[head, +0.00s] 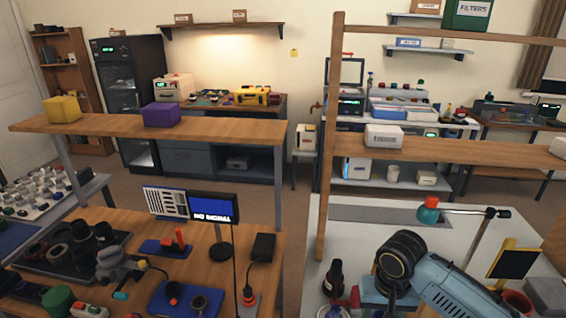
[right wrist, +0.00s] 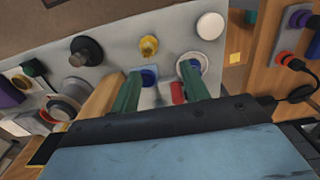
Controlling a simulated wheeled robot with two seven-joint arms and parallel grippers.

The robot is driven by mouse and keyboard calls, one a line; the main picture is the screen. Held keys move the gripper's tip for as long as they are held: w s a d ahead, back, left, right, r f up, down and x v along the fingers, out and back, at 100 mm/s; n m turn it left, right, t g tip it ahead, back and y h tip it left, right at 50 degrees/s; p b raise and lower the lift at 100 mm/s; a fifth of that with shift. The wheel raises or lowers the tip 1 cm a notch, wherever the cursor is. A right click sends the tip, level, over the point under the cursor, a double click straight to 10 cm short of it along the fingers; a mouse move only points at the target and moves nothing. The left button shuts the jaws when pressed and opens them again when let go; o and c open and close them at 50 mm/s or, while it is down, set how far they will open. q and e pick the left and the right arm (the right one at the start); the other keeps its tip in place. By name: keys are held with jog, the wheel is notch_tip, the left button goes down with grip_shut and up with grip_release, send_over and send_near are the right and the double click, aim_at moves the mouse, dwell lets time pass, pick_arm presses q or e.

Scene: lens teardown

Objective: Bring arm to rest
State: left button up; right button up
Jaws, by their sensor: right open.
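My right arm (head: 465,290) comes into the head view from the lower right as a pale blue link. A black round part sits at its upper end; I cannot tell whether it belongs to the arm. The right gripper's fingers are not clear in the head view. In the right wrist view my right gripper (right wrist: 162,74) has two green fingers apart, with nothing visibly held between them. Beyond them lies a pale surface with small parts, including a black round part (right wrist: 85,51), a yellow part (right wrist: 148,46) and a white round cap (right wrist: 210,26). My left gripper is not in view.
A dark bottle (head: 333,277), a lamp with a teal head (head: 429,211) and a yellow-framed dark panel (head: 511,263) stand near the right arm. A wooden post (head: 328,160) and shelf rise behind. The wooden bench (head: 262,275) at left holds a small screen (head: 214,208) and several parts.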

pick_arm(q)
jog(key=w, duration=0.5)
pick_arm(e)
jog(key=s+a+f+n+t+y, duration=0.2)
jog(key=s+a+f+n, duration=0.1)
jog(key=s+a, duration=0.5)
jog(key=s+d+r+t+h, duration=0.2)
jog(key=s+d, duration=0.7)
jog(key=s, duration=0.5)
notch_tip(320, 180, down, 29)
jog(key=g+b, duration=0.2)
jog(key=b, duration=0.3)
pick_arm(q)
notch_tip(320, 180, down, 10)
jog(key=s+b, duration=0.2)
jog(key=b, duration=0.3)
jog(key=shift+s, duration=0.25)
pick_arm(e)
jog(key=s+d+f+n+g, duration=0.1)
jog(key=s+d+f, duration=0.2)
jog(key=s+f, duration=1.5)
notch_tip(320, 180, down, 3)
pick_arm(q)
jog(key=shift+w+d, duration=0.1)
